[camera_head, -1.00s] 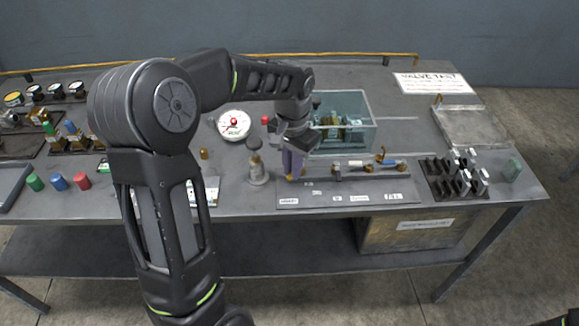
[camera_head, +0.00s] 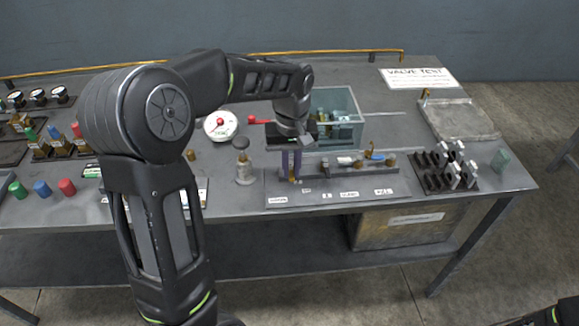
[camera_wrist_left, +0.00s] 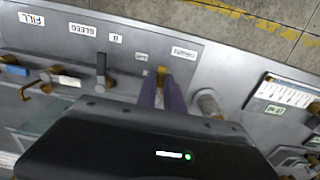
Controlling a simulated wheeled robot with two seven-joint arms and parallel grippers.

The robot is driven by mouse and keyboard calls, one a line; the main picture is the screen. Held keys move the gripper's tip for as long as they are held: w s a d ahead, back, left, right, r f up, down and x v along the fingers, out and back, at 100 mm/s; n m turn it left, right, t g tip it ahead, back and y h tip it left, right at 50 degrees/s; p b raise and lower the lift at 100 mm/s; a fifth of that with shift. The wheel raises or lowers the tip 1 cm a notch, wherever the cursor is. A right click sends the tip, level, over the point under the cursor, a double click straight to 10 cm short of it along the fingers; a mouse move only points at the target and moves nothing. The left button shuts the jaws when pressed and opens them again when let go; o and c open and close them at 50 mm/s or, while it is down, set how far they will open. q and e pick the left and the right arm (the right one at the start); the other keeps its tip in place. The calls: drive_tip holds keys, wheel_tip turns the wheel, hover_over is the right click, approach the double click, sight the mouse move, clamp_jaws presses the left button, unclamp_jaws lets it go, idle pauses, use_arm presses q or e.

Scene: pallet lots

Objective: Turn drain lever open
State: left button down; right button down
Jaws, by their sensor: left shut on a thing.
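My left gripper (camera_head: 292,176) points down at the left end of the valve manifold on the table. Its purple fingers (camera_wrist_left: 161,97) are shut on a small yellow-brass lever, the drain lever (camera_wrist_left: 161,74), beside the leftmost label in the head view. The fingers and the dark gripper body hide most of this lever. Along the manifold (camera_head: 335,172) to the right are a white handle (camera_head: 345,161) and a blue handle (camera_head: 374,156). The wrist view shows the labels FILL (camera_wrist_left: 31,19) and BLEED (camera_wrist_left: 82,30). My right gripper is out of view.
A clear tank (camera_head: 345,107) stands behind the manifold. A grey-capped post (camera_head: 243,168) is close left of the gripper, with a round gauge (camera_head: 220,126) behind it. A dark rack (camera_head: 440,172) stands to the right. A metal bin (camera_head: 400,225) is below the table.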

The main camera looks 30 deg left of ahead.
sight(291, 174)
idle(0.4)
use_arm(q)
drive_tip(key=c, duration=1.5)
unclamp_jaws()
drive_tip(key=shift+o, duration=0.2)
drive_tip(key=shift+r, duration=0.1)
wheel_tip(291, 174, up, 8)
drive_tip(key=shift+f, duration=0.2)
